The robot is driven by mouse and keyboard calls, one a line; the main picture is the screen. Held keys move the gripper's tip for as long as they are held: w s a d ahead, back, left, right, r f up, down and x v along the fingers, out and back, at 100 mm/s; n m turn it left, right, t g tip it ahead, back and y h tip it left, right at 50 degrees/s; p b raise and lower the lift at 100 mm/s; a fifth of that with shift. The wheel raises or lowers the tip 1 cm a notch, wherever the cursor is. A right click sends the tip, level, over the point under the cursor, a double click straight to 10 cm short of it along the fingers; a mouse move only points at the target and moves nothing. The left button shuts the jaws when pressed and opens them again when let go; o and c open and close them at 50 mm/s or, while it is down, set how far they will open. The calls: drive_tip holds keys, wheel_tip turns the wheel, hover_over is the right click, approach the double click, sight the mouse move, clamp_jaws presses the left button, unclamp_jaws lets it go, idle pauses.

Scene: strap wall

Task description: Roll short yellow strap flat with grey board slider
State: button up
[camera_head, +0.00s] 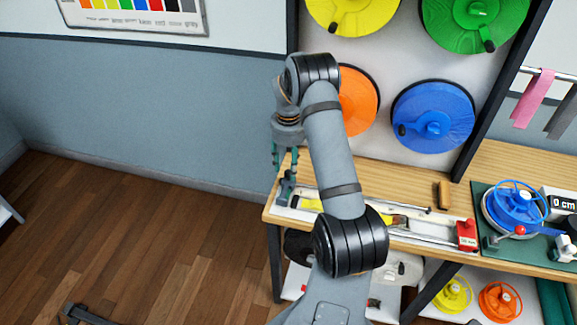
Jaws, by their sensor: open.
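The yellow strap (312,204) lies along the long pale board (425,236) on the wooden bench. My arm crosses in front and hides its middle. A yellow end shows right of the arm. A small grey-green block, perhaps the grey slider (287,184), stands at the board's left end. My gripper (283,174) points down right above this block, with its fingers open. I cannot tell whether the fingers touch the block or stand around it.
A red block (466,234) sits at the board's right end. A blue reel (517,206) with a handwheel stands on a green mat. A small brown block (443,195) lies behind the board. Large coloured reels, including a blue one (433,116), hang on the wall panel.

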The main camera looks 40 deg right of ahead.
drive_tip(key=shift+d+f, duration=0.1)
drive_tip(key=shift+f, duration=0.75)
drive_tip(key=c, duration=0.3)
drive_tip(key=c, duration=0.7)
clamp_jaws()
